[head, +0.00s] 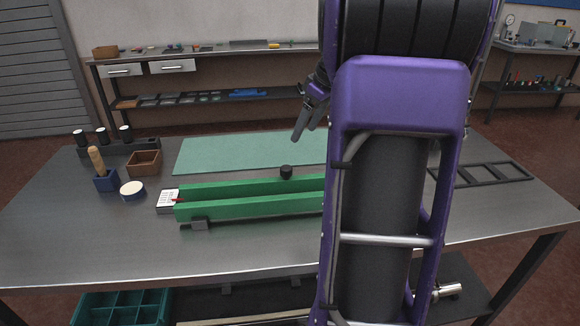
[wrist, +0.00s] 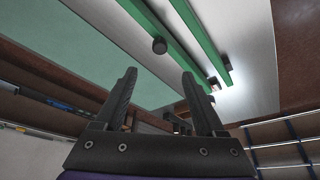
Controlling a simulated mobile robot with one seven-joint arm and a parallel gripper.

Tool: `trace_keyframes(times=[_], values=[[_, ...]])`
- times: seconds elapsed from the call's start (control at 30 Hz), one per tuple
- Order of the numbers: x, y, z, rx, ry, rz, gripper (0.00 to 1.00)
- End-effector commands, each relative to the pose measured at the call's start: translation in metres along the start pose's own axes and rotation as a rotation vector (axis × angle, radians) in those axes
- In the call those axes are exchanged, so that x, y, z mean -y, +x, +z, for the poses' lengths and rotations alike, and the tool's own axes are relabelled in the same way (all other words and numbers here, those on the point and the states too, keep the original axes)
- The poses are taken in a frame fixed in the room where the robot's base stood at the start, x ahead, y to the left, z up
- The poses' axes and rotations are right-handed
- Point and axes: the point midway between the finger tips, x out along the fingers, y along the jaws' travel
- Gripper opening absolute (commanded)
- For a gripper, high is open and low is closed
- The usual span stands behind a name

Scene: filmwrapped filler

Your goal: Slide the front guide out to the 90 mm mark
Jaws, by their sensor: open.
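Two long green guides lie parallel on the table. The front guide (head: 245,208) is the nearer one, with a dark block (head: 200,223) at its near side. The rear guide (head: 235,189) has a round black knob (head: 286,171) behind it. A white scale plate (head: 166,197) with a red mark shows at their left end; its figures are too small to read. My arm hides their right part. My gripper (head: 306,121) is open, empty and above the table. In the wrist view, its fingers (wrist: 160,92) are apart from the front guide (wrist: 203,42) and the knob (wrist: 159,46).
A green mat (head: 235,153) lies behind the guides. At left stand a blue holder (head: 106,182) with a wooden-handled tool, a round tin (head: 132,191), a brown box (head: 144,163) and a dark rack (head: 140,147). A dark frame (head: 485,175) lies at right. The front table strip is clear.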

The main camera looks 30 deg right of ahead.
Motion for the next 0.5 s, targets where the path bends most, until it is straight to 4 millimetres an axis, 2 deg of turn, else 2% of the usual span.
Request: trace_keyframes(times=[0.1, 0.5], values=[[0.001, 0.029, 0.001, 0.003, 0.0, -0.005, 0.72], [0.001, 0.113, 0.001, 0.003, -0.001, -0.004, 0.72]])
